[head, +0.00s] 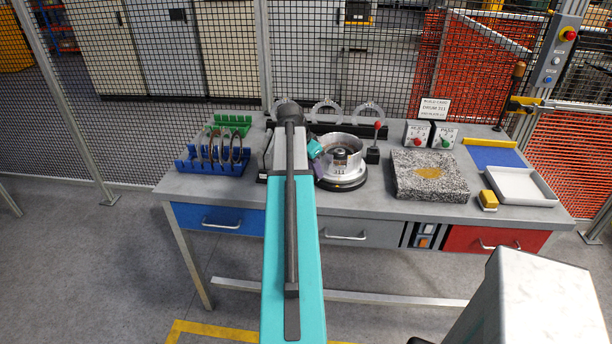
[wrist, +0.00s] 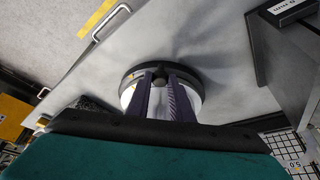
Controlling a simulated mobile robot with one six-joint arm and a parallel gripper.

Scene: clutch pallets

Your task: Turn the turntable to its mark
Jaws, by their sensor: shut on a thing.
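The turntable (head: 342,183) is a round unit with a dark rim on the grey bench. It carries a silver drum (head: 345,146) labelled 311. My gripper (head: 319,168) is at the drum's left side, partly hidden by my arm. In the wrist view, the purple fingers (wrist: 160,82) are closed on a small dark knob (wrist: 160,71) at the turntable's edge. The turntable's dark rim (wrist: 196,78) curves around behind them, with a small yellow patch at its left. I cannot make out the alignment mark.
A blue rack (head: 210,167) of rings stands left. A red-knobbed lever (head: 376,140) stands just right of the turntable. Further right are a speckled stone block (head: 430,178), a yellow block (head: 488,200) and a white tray (head: 522,186). Ring parts stand behind.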

